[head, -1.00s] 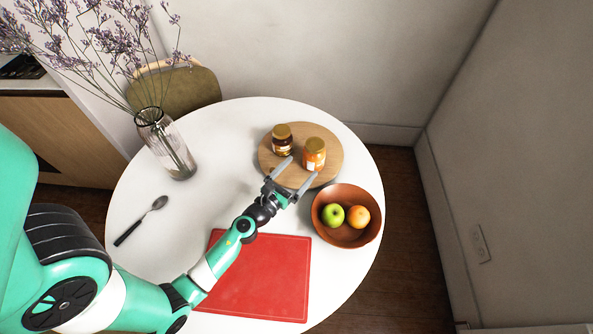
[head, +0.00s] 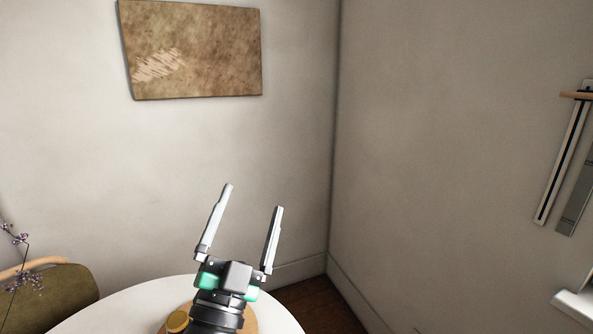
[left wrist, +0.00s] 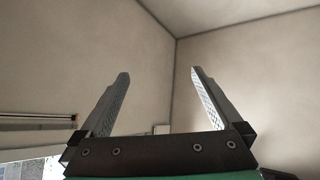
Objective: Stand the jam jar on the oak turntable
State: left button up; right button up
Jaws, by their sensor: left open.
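My left gripper (head: 253,197) is open and empty, its fingers pointing up in front of the bare wall, above and apart from the table. In the left wrist view its open fingers (left wrist: 160,73) have only walls between and beyond them. The oak turntable (head: 250,321) shows only as slivers at the bottom edge of the head view, mostly behind my left arm. The other jar is not visible. My right gripper is not in view.
The white round table (head: 105,312) is mostly cut off at the bottom. A chair (head: 50,298) and flower sprigs (head: 20,281) are at lower left. A brown picture (head: 192,50) hangs on the back wall; a wall rack (head: 566,155) is at right.

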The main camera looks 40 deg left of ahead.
pick_arm(q)
jog(key=s+d+r+t+h, duration=0.2)
jog(key=s+d+r+h, duration=0.1)
jog(key=d+r+h, duration=0.4)
jog(key=s+d+r+n+t+h, duration=0.1)
jog(key=s+d+r+t+h, duration=0.2)
jog(key=d+r+h, duration=0.4)
jog(key=shift+d+t, duration=0.3)
jog(key=shift+d, duration=0.4)
